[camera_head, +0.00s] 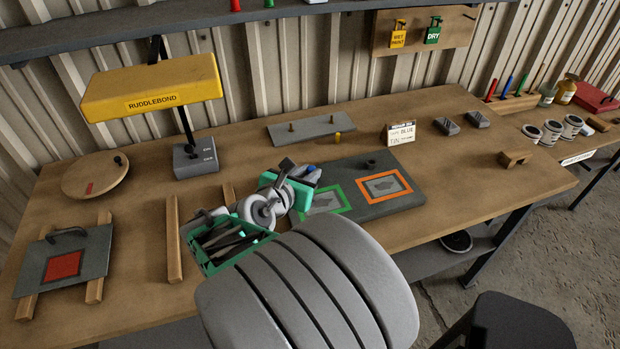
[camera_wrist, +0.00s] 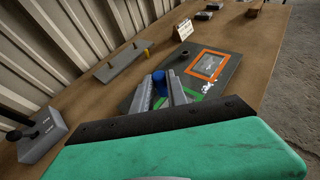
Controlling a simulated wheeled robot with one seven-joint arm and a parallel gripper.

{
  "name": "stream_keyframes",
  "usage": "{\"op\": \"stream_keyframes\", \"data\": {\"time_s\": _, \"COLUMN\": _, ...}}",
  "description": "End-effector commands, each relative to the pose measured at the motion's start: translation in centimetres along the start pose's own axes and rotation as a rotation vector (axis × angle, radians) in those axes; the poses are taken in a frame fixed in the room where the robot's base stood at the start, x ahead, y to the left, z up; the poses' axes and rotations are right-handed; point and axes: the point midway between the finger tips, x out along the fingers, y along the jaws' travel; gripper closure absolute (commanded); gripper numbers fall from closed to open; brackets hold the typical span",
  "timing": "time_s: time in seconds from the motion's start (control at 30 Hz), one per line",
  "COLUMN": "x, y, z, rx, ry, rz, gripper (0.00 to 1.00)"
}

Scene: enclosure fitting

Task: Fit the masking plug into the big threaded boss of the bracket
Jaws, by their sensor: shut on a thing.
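My gripper (camera_head: 306,172) reaches over the left part of the dark board. In the wrist view its two grey fingers (camera_wrist: 161,86) are closed around a small blue piece (camera_wrist: 159,78), which looks like the masking plug. Blue also shows between the fingers in the head view (camera_head: 309,170); its lower end is hidden. No part is clearly the bracket with threaded bosses. A short dark round boss-like piece (camera_head: 371,164) stands at the back of the board, apart from the gripper; it also shows in the wrist view (camera_wrist: 184,54).
The dark board (camera_head: 408,198) carries green (camera_head: 343,192) and orange (camera_head: 362,186) frames. Behind are a grey plate (camera_head: 312,130) with upright pegs, a yellow piece (camera_head: 337,138) and a card reading BLUE (camera_head: 399,133).

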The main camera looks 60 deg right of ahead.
Motion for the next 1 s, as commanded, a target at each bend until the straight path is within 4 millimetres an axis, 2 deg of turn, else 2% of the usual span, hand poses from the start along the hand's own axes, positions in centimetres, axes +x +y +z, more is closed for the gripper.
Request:
{"op": "stream_keyframes", "data": {"time_s": 0.03, "x": 1.5, "y": 0.3, "z": -0.4, "rx": -0.002, "ry": 0.003, "rz": -0.010, "gripper": 1.00}}
{"op": "stream_keyframes", "data": {"time_s": 0.23, "x": 7.3, "y": 2.9, "z": -0.8, "rx": -0.003, "ry": 0.005, "rz": -0.006, "gripper": 1.00}}
{"op": "stream_keyframes", "data": {"time_s": 0.4, "x": 11.3, "y": 4.4, "z": -3.2, "rx": -0.004, "ry": 0.004, "rz": -0.001, "gripper": 1.00}}
{"op": "stream_keyframes", "data": {"time_s": 0.63, "x": 13.8, "y": 5.3, "z": -4.7, "rx": -0.003, "ry": 0.003, "rz": 0.001, "gripper": 1.00}}
{"op": "stream_keyframes", "data": {"time_s": 0.8, "x": 14.7, "y": 5.3, "z": -7.3, "rx": -0.004, "ry": 0.005, "rz": 0.003, "gripper": 1.00}}
{"op": "stream_keyframes", "data": {"time_s": 0.97, "x": 14.8, "y": 5.2, "z": -7.9, "rx": -0.005, "ry": 0.013, "rz": 0.002, "gripper": 1.00}}
{"op": "stream_keyframes", "data": {"time_s": 1.0, "x": 14.8, "y": 5.2, "z": -8.0, "rx": -0.007, "ry": 0.015, "rz": 0.001, "gripper": 0.80}}
